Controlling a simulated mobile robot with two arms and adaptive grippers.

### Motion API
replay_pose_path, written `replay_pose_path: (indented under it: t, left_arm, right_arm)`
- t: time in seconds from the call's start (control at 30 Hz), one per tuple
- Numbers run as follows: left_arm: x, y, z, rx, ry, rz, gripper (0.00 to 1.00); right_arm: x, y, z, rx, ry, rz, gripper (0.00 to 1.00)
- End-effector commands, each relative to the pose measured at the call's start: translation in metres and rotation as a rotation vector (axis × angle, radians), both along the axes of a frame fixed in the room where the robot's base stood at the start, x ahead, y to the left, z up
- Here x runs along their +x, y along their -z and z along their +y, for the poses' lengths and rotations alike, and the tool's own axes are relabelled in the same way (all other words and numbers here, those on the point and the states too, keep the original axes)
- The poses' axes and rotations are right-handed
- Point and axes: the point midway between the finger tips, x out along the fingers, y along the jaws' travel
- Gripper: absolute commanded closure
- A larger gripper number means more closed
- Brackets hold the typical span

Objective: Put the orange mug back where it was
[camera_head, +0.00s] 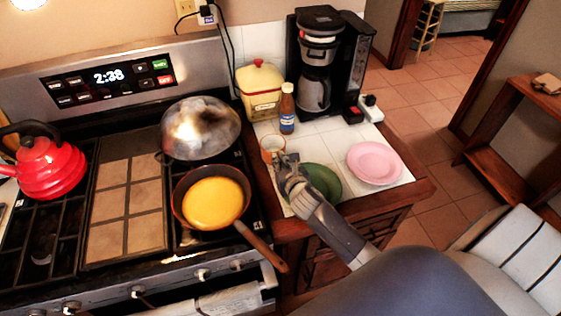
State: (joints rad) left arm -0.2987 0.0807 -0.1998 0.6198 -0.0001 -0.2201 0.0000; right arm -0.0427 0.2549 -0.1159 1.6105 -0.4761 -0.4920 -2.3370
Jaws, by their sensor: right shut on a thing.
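The orange mug (271,146) is at the left part of the white tiled counter, beside the stove edge. It is small, orange outside with a pale inside, and looks upright. My right gripper (283,160) reaches in from the lower right and is shut on the mug at its near right side. The fingers hide part of the mug, and I cannot tell whether its base touches the tiles. My left gripper is not in view.
A green plate (322,182) lies partly under my right arm, with a pink plate (375,163) to its right. A brown bottle (287,108), a yellow canister (260,90) and a coffee maker (316,75) stand behind. A pan (212,203) sits on the stove, its handle jutting rightward.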

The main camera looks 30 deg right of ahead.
Motion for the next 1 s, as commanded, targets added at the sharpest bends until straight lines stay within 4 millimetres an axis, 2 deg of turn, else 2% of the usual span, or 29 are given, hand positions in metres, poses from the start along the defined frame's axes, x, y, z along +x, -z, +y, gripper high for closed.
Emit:
replay_pose_path:
  t: [0.17, 0.2, 0.27, 0.67, 0.87, 1.0]
  left_arm:
    - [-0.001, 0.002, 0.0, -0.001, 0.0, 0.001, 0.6]
    - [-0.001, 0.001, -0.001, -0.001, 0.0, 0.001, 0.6]
    - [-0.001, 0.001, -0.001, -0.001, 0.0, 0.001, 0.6]
    - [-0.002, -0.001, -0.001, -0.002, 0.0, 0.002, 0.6]
    - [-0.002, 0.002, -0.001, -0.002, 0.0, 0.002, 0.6]
    - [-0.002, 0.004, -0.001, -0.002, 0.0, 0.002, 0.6]
  right_arm:
    - [0.0, 0.002, 0.0, 0.0, 0.0, -0.002, 1.0]
    - [0.0, 0.002, 0.0, 0.001, 0.0, 0.0, 0.84]
    - [0.0, 0.002, 0.0, 0.001, 0.0, 0.0, 0.71]
    - [0.0, -0.002, 0.0, 0.001, 0.0, 0.0, 0.71]
    - [-0.019, -0.008, 0.004, -0.001, 0.0, -0.001, 0.71]
    - [-0.042, -0.017, 0.009, -0.001, 0.0, 0.0, 0.71]
